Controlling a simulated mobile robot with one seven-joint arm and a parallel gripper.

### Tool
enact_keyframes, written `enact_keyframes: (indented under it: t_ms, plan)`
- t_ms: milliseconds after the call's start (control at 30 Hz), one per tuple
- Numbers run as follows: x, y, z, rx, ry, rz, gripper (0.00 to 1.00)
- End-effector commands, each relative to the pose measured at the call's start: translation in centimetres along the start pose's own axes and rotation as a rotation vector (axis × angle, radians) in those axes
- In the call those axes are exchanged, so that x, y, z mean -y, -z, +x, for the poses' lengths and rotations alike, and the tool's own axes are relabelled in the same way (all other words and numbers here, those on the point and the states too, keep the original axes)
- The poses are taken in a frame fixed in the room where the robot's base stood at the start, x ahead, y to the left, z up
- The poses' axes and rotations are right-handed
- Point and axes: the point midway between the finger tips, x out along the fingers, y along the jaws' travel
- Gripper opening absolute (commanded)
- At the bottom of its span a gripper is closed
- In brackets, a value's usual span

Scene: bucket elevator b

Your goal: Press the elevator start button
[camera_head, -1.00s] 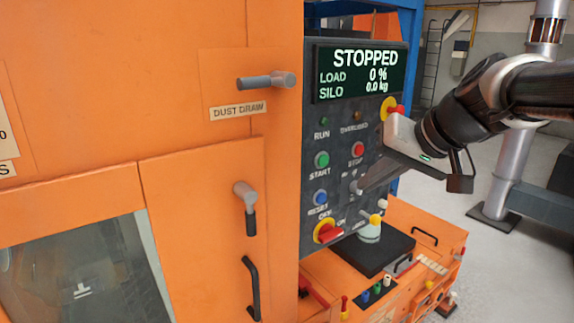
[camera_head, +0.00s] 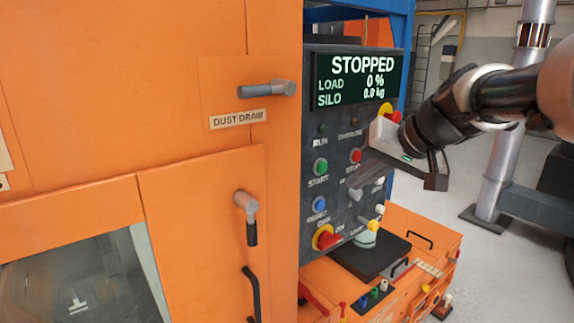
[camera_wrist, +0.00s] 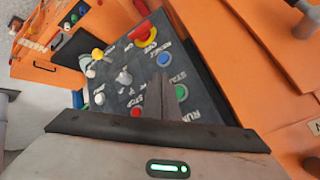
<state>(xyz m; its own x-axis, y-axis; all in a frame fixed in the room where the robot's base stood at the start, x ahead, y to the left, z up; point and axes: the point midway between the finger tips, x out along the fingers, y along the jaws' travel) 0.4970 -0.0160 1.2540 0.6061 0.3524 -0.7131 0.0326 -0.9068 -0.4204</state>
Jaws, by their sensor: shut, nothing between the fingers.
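The green START button (camera_head: 320,167) is on the left side of the dark control panel (camera_head: 313,119), below the RUN lamp. In the wrist view the green button (camera_wrist: 182,92) shows just right of my fingers. I see no contact with the button. The display (camera_head: 360,78) reads STOPPED, load 0 %, silo 0.0 kg.
The red STOP button (camera_head: 355,156) is near my fingers, with the blue RESET button (camera_head: 319,204) below START. A red-yellow rotary switch (camera_head: 327,238) is at the panel's bottom, and a red-yellow knob (camera_head: 389,113) at upper right. The orange cabinet (camera_head: 215,180) adjoins the panel's left.

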Motion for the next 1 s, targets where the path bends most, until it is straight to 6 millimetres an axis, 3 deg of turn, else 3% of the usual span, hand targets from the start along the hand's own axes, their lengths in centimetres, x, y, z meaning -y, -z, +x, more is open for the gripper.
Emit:
enact_keyframes:
  t_ms: [400, 1000]
  plan:
    - [2.5, 2.6, 3.5, 0.002, -0.001, 0.0, 0.0]
    - [2.9, 2.9, 4.0, 0.001, -0.001, 0.001, 0.0]
